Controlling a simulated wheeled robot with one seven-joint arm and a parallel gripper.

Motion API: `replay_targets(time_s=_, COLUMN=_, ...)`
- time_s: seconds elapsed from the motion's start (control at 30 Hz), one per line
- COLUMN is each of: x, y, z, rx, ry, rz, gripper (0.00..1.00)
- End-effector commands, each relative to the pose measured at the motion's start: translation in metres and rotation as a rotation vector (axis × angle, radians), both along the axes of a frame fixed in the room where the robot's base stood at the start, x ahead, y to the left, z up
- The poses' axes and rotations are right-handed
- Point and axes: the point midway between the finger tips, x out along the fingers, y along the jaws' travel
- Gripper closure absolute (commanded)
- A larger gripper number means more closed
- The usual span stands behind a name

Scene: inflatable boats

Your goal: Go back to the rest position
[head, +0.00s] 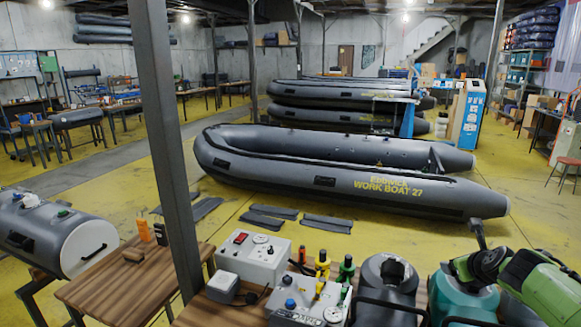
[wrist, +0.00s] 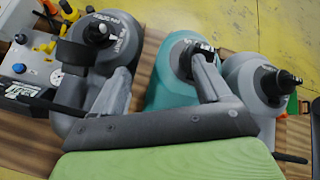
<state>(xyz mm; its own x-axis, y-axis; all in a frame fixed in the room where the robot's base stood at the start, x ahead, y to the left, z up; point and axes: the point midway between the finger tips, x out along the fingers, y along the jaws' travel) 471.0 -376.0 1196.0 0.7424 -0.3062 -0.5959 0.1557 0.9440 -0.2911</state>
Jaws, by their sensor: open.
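My gripper (wrist: 162,66) is open in the wrist view, its two grey fingers spread apart above a row of jugs. Nothing shows clamped between them. A teal jug (wrist: 168,88) with a dark cap lies in view between and beyond the fingers. A dark grey jug (wrist: 80,58) is at the left and a grey jug (wrist: 245,77) at the right. In the head view my green arm reaches in from the lower right, above the teal jug (head: 452,303); the fingers cannot be made out there. Whether any finger touches a jug, I cannot tell.
A steel post (head: 165,130) rises at the left. A grey inflatable boat (head: 330,175) lies beyond, on yellow floor.

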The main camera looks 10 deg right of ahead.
Motion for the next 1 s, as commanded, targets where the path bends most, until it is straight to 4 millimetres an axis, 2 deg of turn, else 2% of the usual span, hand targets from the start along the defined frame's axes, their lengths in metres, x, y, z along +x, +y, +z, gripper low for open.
replay_targets(time_s=0.03, x=0.01, y=0.041, z=0.006, rx=-0.117, ry=0.091, rz=0.147, gripper=0.23)
replay_targets(time_s=0.1, x=0.013, y=0.092, z=0.008, rx=-0.285, ry=0.224, rz=0.357, gripper=0.23)
replay_targets(time_s=0.17, x=0.008, y=0.135, z=0.012, rx=-0.44, ry=0.336, rz=0.546, gripper=0.23)
replay_targets(time_s=0.2, x=0.0, y=0.162, z=0.015, rx=-0.546, ry=0.409, rz=0.671, gripper=0.23)
replay_targets(time_s=0.3, x=-0.028, y=0.219, z=0.026, rx=-0.794, ry=0.565, rz=0.967, gripper=0.23)
replay_targets(time_s=0.4, x=-0.068, y=0.265, z=0.04, rx=-1.023, ry=0.684, rz=1.242, gripper=0.23)
replay_targets(time_s=0.47, x=-0.096, y=0.288, z=0.048, rx=-1.152, ry=0.734, rz=1.398, gripper=0.23)
replay_targets(time_s=0.6, x=-0.167, y=0.33, z=0.059, rx=-1.429, ry=0.776, rz=1.751, gripper=0.23)
replay_targets(time_s=0.7, x=-0.219, y=0.351, z=0.058, rx=-1.618, ry=0.726, rz=1.993, gripper=0.23)
replay_targets(time_s=0.8, x=-0.261, y=0.363, z=0.05, rx=-1.774, ry=0.626, rz=2.191, gripper=0.23)
replay_targets(time_s=0.9, x=-0.284, y=0.37, z=0.042, rx=-1.876, ry=0.536, rz=2.309, gripper=0.23)
replay_targets(time_s=1.0, x=-0.292, y=0.372, z=0.038, rx=-1.914, ry=0.496, rz=2.356, gripper=0.23)
